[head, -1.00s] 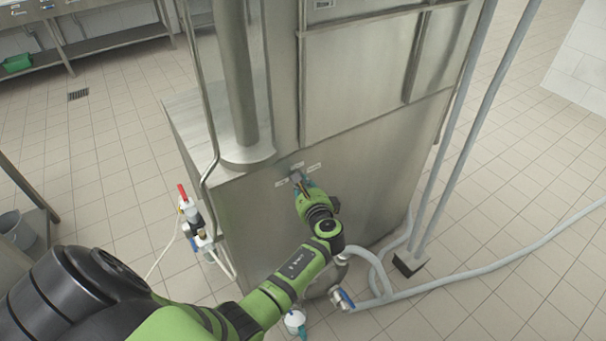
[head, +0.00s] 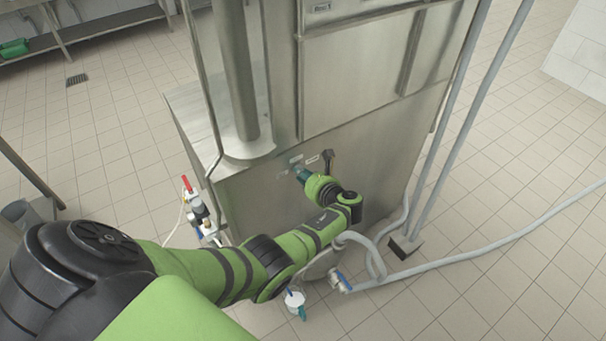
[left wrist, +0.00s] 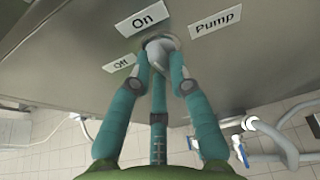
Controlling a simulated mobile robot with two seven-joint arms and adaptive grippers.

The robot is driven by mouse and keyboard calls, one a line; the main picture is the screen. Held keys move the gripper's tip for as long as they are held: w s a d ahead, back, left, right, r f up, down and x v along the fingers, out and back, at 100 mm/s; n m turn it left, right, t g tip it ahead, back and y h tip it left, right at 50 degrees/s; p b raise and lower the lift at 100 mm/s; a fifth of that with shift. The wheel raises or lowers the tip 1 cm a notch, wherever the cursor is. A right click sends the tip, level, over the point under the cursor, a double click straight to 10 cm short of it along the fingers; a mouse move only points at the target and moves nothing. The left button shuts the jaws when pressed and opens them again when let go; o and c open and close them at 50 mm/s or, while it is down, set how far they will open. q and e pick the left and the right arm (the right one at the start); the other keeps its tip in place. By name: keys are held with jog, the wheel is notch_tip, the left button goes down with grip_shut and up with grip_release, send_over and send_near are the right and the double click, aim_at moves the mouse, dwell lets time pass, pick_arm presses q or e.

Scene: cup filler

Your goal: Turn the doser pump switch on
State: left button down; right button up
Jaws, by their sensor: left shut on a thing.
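The doser pump switch is a pale grey knob (left wrist: 159,46) on the steel machine's lower front panel. In the left wrist view the "On" label (left wrist: 144,18) is above it, the "Off" label (left wrist: 119,61) at left and the "Pump" label (left wrist: 215,25) at right. My left gripper (head: 298,171) is at this panel, and its teal fingers (left wrist: 159,68) are shut on the knob. The fingers hide part of the knob, so I cannot tell exactly where it points. In the head view the gripper covers the knob. My right gripper is not in view.
The steel machine (head: 364,80) fills the middle. Valves with a red handle (head: 187,184) are at its left side. Grey hoses (head: 470,268) and a blue-handled valve (head: 344,281) are at lower right.

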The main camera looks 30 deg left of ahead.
pick_arm(q)
jog(key=shift+g, duration=0.3)
dwell(0.4)
jog(key=c, duration=1.1)
grip_release()
jog(key=shift+c, duration=0.2)
jog(key=v, duration=1.2)
